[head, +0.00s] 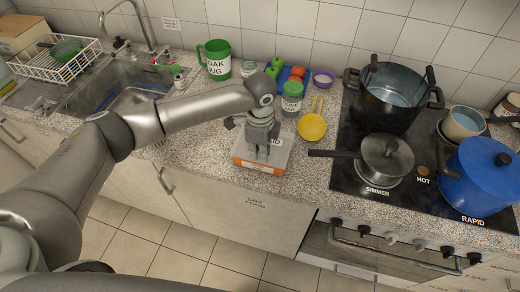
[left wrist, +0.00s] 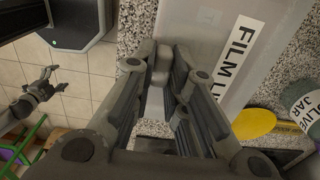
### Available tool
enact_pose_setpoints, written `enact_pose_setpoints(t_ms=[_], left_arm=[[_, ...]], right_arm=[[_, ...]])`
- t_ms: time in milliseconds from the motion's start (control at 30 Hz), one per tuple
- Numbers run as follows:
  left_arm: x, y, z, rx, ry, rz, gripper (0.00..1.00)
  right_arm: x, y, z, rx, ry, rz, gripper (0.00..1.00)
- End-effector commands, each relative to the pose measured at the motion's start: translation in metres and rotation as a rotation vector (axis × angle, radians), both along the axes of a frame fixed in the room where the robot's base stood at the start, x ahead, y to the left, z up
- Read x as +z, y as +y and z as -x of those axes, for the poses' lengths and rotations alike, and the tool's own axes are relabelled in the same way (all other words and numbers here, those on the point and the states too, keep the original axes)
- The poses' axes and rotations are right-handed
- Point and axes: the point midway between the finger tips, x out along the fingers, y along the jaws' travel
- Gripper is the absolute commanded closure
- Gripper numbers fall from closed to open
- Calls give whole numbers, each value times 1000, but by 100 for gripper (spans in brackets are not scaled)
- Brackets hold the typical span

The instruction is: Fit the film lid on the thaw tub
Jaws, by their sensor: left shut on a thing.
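The film lid (head: 283,150) is a pale grey panel with a white label, partly hidden behind my left gripper (head: 262,156). In the left wrist view the lid (left wrist: 200,25) shows its label "FILM LI". My left gripper points down and is shut on the lid. Below it, the thaw tub (head: 258,168) shows as an orange-banded front edge on the counter. The lid is over the tub; I cannot tell whether it touches or sits on the rim. My right gripper (left wrist: 52,82) shows small in the left wrist view, with fingers apart and empty.
The granite counter (head: 205,150) is clear left of the tub. The sink (head: 125,85) is left.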

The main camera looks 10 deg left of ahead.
Motion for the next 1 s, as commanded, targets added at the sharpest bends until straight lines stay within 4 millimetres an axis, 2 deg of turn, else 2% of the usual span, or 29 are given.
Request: enact_pose_setpoints(t_ms=[1000], left_arm=[[0,0,0,0,0,0,100]], right_arm=[[9,0,0,0,0,0,21]])
